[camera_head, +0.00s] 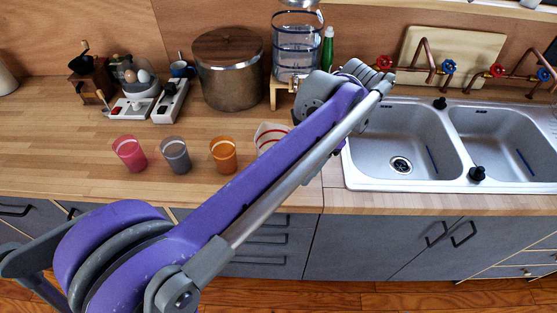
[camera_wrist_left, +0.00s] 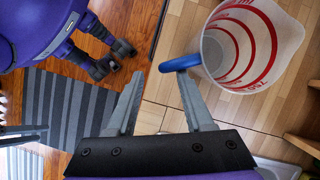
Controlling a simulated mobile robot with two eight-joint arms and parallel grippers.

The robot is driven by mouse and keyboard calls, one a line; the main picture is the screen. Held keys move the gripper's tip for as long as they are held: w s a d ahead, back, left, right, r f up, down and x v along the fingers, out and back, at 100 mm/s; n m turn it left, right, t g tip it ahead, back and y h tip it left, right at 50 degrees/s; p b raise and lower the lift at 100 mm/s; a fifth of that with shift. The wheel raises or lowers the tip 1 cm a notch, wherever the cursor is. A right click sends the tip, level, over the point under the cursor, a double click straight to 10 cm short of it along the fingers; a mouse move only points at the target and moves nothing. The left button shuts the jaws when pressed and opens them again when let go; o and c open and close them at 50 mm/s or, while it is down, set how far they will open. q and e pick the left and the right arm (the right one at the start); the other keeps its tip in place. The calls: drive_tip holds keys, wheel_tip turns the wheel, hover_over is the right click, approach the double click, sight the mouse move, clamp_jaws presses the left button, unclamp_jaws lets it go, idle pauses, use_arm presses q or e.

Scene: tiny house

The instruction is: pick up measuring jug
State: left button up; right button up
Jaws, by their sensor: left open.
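The measuring jug (camera_head: 267,136) stands on the wooden counter, partly hidden behind my left arm in the head view. It is clear white with red markings. In the left wrist view the jug (camera_wrist_left: 262,48) is at the upper right, seen from above, with its blue handle (camera_wrist_left: 181,63) pointing left. My left gripper (camera_wrist_left: 162,88) is open, its two fingers reaching up toward the handle. The handle lies just beyond the right fingertip; I cannot tell whether they touch. In the head view my left gripper is hidden behind its own arm. My right gripper is not recognisable in either view.
An orange cup (camera_head: 223,156), a grey cup (camera_head: 175,156) and a pink cup (camera_head: 130,154) stand left of the jug. A lidded pot (camera_head: 228,75) and a water dispenser (camera_head: 297,45) stand behind. A double sink (camera_head: 405,140) is at the right.

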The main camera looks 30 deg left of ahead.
sight(295, 179)
use_arm(q)
drive_tip(key=x, duration=0.5)
drive_tip(key=shift+w+a+f, duration=0.1)
drive_tip(key=shift+w+f, duration=0.1)
drive_tip(key=shift+w, duration=0.05)
clamp_jaws()
idle(1.2)
